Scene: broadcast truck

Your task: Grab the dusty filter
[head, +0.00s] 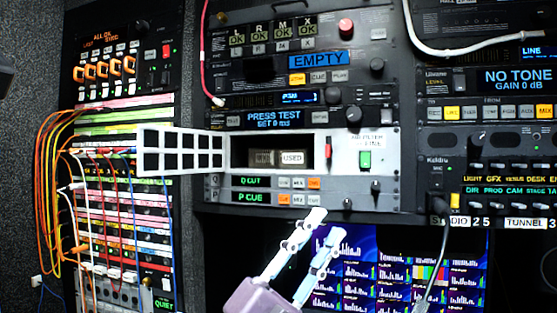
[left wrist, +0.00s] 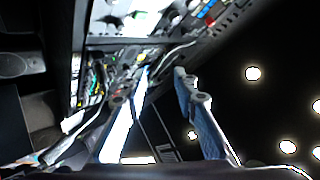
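A white-framed panel (head: 345,150) in the middle rack has a dark rectangular opening. Inside it sit two small greyish blocks side by side: one marked "USED" (head: 292,158) and a dimmer one (head: 262,158) at its left, whose label I cannot read surely. No dust can be made out, and which one is the dusty filter is not certain. My left gripper (head: 328,227) is below the panel, in front of the monitor, its two pale fingers apart and empty. Its fingers also show apart in the left wrist view (left wrist: 160,75). My right gripper is not in view.
A white grille door (head: 182,152) with black squares stands swung out left of the opening. Orange and other cables (head: 60,150) hang on the left patch rack. A black cable (head: 440,245) hangs before the monitor (head: 385,270) at the right.

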